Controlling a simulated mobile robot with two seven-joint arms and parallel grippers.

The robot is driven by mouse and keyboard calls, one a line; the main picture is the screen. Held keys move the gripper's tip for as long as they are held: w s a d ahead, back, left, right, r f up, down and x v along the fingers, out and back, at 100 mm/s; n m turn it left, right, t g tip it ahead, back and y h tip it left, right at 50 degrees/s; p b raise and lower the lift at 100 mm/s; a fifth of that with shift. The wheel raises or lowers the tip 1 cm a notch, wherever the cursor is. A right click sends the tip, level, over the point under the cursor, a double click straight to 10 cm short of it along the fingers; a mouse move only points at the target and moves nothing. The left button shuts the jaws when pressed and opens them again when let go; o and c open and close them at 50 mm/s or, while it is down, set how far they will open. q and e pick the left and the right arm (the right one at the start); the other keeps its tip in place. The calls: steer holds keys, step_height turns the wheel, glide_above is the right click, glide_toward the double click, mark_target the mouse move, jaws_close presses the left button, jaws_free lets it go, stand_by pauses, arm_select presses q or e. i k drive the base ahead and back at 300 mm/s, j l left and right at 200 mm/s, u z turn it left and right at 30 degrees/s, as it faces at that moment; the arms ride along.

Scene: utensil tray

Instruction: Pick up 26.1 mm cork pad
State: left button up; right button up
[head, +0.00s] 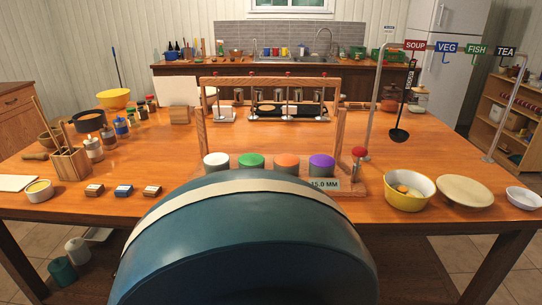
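I cannot single out a 26.1 mm cork pad. Three small blocks lie in a row near the table's front edge, left of the middle: a left block (94,190), a middle block (123,191) and a right block (152,191). They look tan with pale or blue parts, and no size marking on them is readable. A wooden rack (340,133) at the middle front holds a row of cylinders with white, green, orange and purple tops. A label (323,184) on it reads 15.0 MM. Neither gripper shows.
A large teal rounded body hides the front middle. A utensil box (69,164) and a small round bowl (40,191) stand at left. The table (440,145) has free room right of the rack.

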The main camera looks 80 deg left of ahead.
mark_target(94, 190)
steer(key=u, duration=0.45)
steer(key=j+u, duration=0.1)
steer(key=u, duration=0.35)
steer(key=j+u, duration=0.1)
steer(key=u, duration=0.35)
steer(key=j+u, duration=0.1)
steer(key=u, duration=0.8)
steer(key=j+u, duration=0.1)
steer(key=u, duration=0.8)
steer(key=i+u, duration=0.1)
steer(key=u, duration=0.35)
